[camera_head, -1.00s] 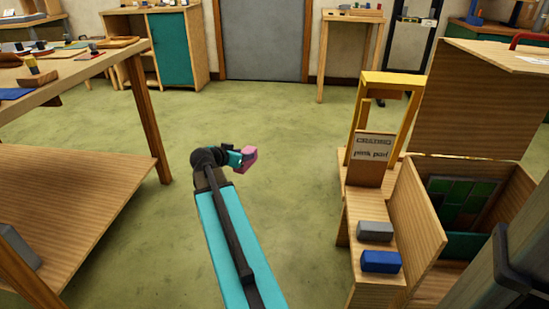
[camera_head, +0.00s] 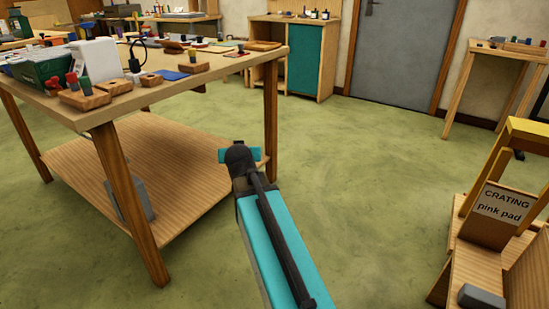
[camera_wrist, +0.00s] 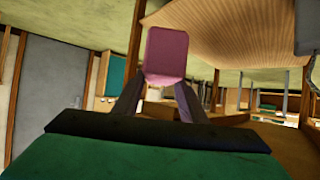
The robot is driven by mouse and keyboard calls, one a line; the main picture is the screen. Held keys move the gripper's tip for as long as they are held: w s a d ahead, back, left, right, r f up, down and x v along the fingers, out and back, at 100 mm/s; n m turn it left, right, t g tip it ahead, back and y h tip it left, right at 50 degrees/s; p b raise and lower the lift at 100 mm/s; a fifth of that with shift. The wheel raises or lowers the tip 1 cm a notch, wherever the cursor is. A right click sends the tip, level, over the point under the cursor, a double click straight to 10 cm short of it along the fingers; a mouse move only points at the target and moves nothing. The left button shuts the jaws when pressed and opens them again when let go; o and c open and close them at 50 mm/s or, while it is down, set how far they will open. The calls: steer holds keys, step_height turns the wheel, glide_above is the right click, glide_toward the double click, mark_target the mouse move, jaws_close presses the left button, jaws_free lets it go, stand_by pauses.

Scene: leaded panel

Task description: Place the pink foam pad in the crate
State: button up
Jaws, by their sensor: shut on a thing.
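The pink foam pad (camera_wrist: 166,52) is held between the two fingers of my gripper (camera_wrist: 159,88) in the wrist view. The pad is off the floor and clear of other things as far as I can see. In the head view my arm's wrist hides the pad and the fingers; the arm points toward the workbench. Only a wooden side panel (camera_head: 529,275), apparently the crate's, shows at the lower right edge of the head view. The crate's opening is out of view.
A sign (camera_head: 503,203) reading "CRATING pink pad" stands at right, with a grey block (camera_head: 482,297) below it. A workbench (camera_head: 150,96) with a lower shelf (camera_head: 165,175) and loaded top is at left. Green floor (camera_head: 370,190) between is clear.

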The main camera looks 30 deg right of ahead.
steer(key=w+a+r+n+y, duration=0.1)
steer(key=a+r+n+y, duration=0.1)
steer(key=a, duration=0.8)
steer(key=w+a+r+n+t+y, duration=0.1)
steer(key=w+a+r+n+y, duration=0.1)
steer(key=a, duration=0.8)
step_height(320, 180, up, 2)
steer(key=shift+a+r+n+y, duration=0.25)
steer(key=shift+a+n+y, duration=0.15)
steer(key=shift+n+y, duration=0.25)
steer(key=shift+d, duration=0.2)
